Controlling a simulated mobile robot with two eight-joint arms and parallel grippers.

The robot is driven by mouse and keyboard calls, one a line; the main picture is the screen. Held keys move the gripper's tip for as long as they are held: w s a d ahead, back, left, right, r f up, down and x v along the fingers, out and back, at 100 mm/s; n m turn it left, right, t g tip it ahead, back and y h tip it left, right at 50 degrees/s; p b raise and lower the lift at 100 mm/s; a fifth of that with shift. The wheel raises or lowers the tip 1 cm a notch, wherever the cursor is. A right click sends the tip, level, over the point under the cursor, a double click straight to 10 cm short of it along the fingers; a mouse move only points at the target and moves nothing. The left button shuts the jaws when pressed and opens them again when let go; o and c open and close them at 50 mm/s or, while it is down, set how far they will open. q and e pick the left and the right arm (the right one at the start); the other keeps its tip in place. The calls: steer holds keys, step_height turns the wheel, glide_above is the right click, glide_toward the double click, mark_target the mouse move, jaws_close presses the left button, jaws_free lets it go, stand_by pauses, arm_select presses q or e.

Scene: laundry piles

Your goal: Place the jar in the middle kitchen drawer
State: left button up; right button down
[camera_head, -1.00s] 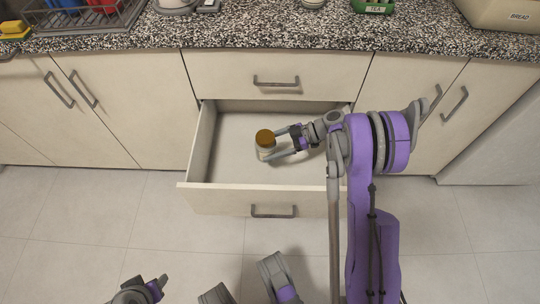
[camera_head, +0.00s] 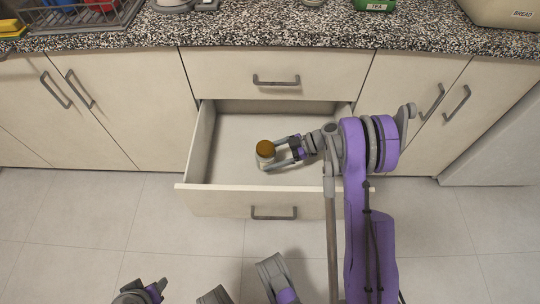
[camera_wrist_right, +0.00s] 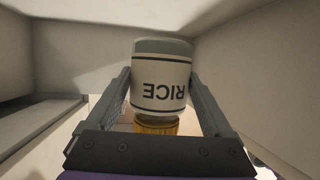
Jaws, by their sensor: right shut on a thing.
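The jar (camera_head: 265,150) has a brown lid and a pale body. It also shows in the right wrist view (camera_wrist_right: 161,88), upside down in that picture, with a RICE label. My right gripper (camera_head: 272,156) is shut on the jar, one finger on each side. The jar is over the inside of the open drawer (camera_head: 236,202), below a closed one; I cannot tell whether it touches the drawer floor. My left gripper (camera_head: 150,290) is low at the left in the head view, away from the drawer; its jaws are unclear.
A closed drawer (camera_head: 325,66) is directly above the open one. The speckled counter (camera_head: 250,30) holds a dish rack (camera_head: 85,18), a green TEA tin (camera_head: 372,5) and a BREAD box (camera_head: 497,10). The drawer's left part is empty.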

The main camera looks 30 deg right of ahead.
steer(key=shift+f, duration=0.1)
jaws_free()
steer(key=shift+r, duration=0.3)
steer(key=shift+r+p, duration=0.5)
steer(key=shift+p, duration=0.1)
steer(key=p+v, duration=0.1)
steer(key=v, duration=0.6)
steer(key=shift+d, duration=0.2)
